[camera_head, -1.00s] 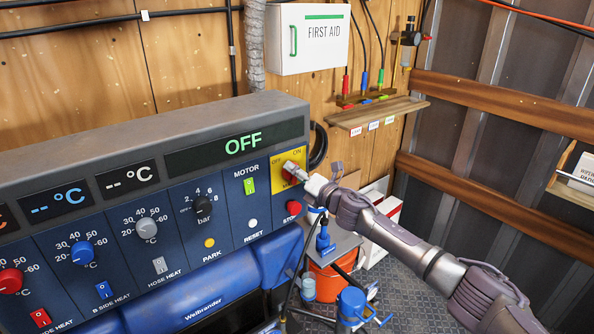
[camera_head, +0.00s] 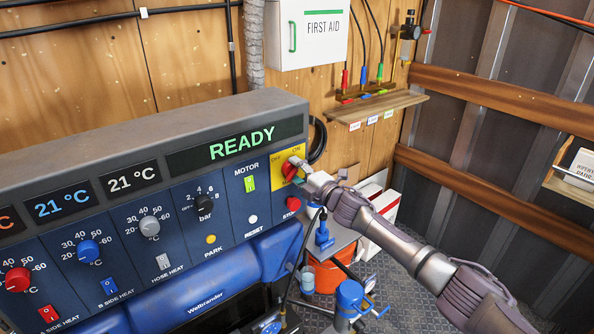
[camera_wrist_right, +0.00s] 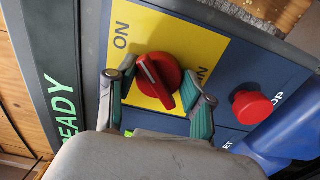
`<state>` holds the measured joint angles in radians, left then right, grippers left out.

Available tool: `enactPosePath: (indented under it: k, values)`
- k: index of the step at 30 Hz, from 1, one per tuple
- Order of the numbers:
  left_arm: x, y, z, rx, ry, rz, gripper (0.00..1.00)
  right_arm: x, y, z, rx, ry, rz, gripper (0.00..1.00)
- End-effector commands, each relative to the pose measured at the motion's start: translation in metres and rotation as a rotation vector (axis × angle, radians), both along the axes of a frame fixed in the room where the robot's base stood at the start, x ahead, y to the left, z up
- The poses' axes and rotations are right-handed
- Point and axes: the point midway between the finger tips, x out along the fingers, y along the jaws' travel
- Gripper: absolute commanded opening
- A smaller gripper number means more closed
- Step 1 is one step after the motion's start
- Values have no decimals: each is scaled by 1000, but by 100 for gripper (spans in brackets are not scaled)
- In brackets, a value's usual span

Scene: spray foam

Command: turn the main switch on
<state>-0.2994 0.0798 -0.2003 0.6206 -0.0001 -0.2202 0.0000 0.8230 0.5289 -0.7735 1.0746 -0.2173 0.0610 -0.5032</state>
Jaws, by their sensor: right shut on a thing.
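The main switch is a red rotary knob (camera_head: 289,171) on a yellow plate marked OFF and ON, at the right end of the blue control panel. My right gripper (camera_head: 298,167) reaches it from the right and is shut on the knob. In the right wrist view the red knob (camera_wrist_right: 158,82) sits between the two fingers (camera_wrist_right: 157,100), and its white pointer line slants up and left, towards the ON mark. The panel display (camera_head: 236,142) reads READY in green. My left gripper is not in view.
A red STOP button (camera_head: 293,203) sits just below the switch, close to the gripper. The green MOTOR switch (camera_head: 249,184) is to its left. Temperature readouts (camera_head: 128,179) show 21 °C. A wooden shelf (camera_head: 375,108) and a first aid box (camera_head: 307,35) are on the wall behind.

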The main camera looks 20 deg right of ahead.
Motion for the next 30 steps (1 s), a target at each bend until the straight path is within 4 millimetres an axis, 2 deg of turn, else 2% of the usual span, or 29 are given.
enactPosePath:
  k: [16,17,20,21,30]
  values:
    - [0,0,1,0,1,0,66,0,0,-1,28,11,0,17]
    - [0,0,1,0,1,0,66,0,0,-1,27,11,0,57]
    - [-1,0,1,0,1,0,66,0,0,-1,26,10,0,74]
    - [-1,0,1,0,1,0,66,0,0,-1,26,10,0,76]
    - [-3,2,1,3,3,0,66,-1,0,0,23,9,0,76]
